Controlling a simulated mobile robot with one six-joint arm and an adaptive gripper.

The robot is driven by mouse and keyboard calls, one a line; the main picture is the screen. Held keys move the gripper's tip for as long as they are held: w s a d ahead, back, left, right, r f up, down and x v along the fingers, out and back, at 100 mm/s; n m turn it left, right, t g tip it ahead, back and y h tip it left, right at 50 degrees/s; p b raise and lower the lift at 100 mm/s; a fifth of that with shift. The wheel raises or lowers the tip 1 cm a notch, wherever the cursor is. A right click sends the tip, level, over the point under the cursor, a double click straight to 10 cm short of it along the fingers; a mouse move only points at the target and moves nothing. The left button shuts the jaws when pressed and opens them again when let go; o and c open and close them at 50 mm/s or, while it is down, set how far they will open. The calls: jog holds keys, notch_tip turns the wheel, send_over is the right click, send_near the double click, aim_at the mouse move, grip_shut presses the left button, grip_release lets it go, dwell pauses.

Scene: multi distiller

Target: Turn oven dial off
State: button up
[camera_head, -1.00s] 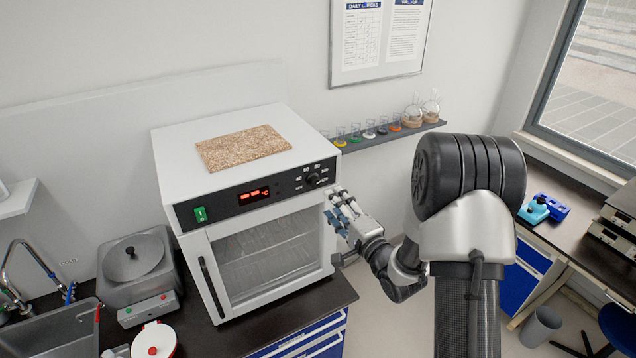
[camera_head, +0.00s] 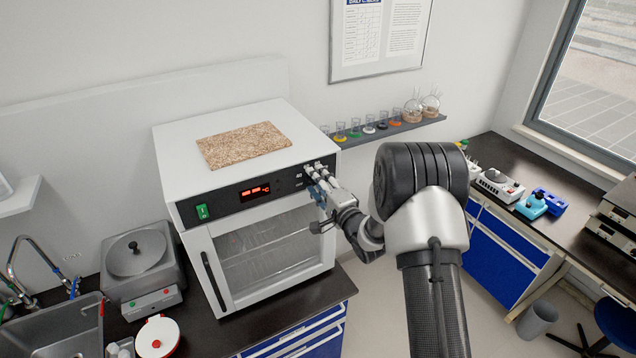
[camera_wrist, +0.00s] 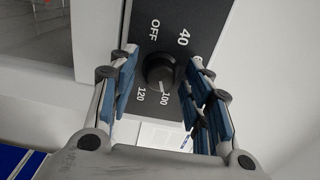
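The oven (camera_head: 262,165) is a white box with a glass door and a dark control panel (camera_head: 237,196) with a lit red display. In the wrist view its black round dial (camera_wrist: 160,71) shows, with the marks OFF, 40, 100 and 120 around it. The dial's white line points toward 100. My gripper (camera_wrist: 162,85) is open, with one blue-padded finger on each side of the dial and a gap on both sides. In the head view my gripper (camera_head: 314,177) is at the panel's right end and hides the dial.
A cork-like board (camera_head: 243,146) lies on the oven top. A shelf (camera_head: 395,129) with several beakers and flasks is on the wall behind. A metal bath (camera_head: 137,262) and a sink stand left of the oven. Another bench (camera_head: 525,165) is at the right.

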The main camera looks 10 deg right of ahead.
jog(key=c, duration=0.9)
jog(key=shift+n+b, duration=0.3)
jog(key=shift+b, duration=0.3)
jog(key=n+b, duration=3.5)
jog(key=b, duration=0.1)
jog(key=shift+r, duration=0.2)
jog(key=shift+n, duration=0.3)
